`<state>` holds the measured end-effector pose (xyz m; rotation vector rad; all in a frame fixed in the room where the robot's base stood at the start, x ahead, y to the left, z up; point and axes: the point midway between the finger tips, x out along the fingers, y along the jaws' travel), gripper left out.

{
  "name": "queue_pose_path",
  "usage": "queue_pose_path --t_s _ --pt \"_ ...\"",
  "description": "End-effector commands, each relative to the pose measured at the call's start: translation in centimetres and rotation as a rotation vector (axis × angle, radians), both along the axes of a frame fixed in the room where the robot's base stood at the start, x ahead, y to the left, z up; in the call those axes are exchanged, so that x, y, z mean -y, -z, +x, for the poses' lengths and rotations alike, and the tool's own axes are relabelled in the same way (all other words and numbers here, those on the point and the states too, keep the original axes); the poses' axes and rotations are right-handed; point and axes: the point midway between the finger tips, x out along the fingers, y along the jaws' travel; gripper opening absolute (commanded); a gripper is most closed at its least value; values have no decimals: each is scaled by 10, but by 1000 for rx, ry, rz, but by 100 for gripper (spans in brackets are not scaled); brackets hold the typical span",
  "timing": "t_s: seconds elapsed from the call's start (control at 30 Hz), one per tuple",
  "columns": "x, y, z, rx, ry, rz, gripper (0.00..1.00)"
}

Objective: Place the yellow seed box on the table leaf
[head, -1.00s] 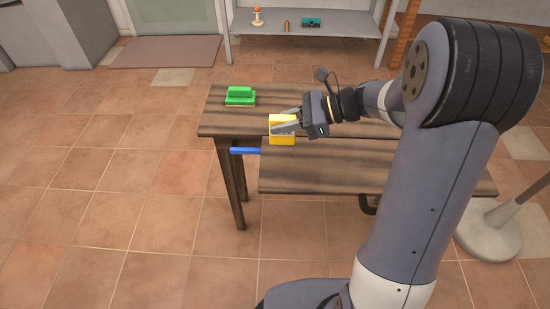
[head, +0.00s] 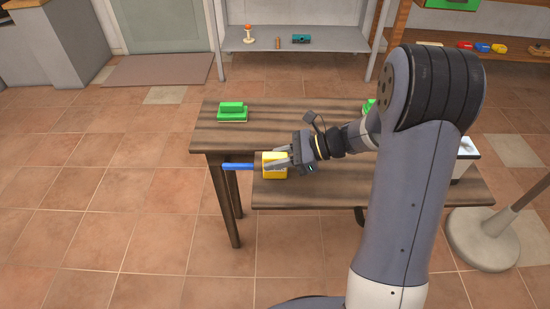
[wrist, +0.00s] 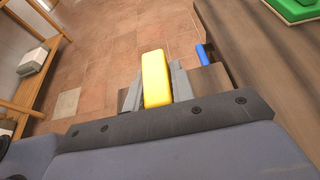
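The yellow seed box (head: 270,168) is held between the two fingers of my gripper (head: 279,164), and they close on its sides. In the wrist view the yellow box (wrist: 156,75) stands out between the grey fingers (wrist: 158,88). The table leaf (head: 330,196) is the lower brown wooden panel in front of the table top (head: 285,130). In the head view the box overlaps the leaf's left part, near the table top's front edge. I cannot tell whether its underside touches the leaf.
A blue bar (head: 238,166) juts out left of the leaf. A green box (head: 232,113) sits on the table top's left; another green thing (head: 368,106) is partly hidden by my arm. A white-topped thing (head: 467,148) stands on the right. Most of the leaf's front is clear.

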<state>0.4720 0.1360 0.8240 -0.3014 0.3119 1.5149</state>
Motion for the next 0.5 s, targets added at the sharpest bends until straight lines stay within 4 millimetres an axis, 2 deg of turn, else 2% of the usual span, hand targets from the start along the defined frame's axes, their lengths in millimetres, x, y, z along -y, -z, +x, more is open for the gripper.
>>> queue_pose_path --t_s 0.03,0.23,0.5 --pt "0 0 0 0 0 0 28" --pt "0 0 0 0 0 0 43" --pt "0 -4 0 1 0 0 43"
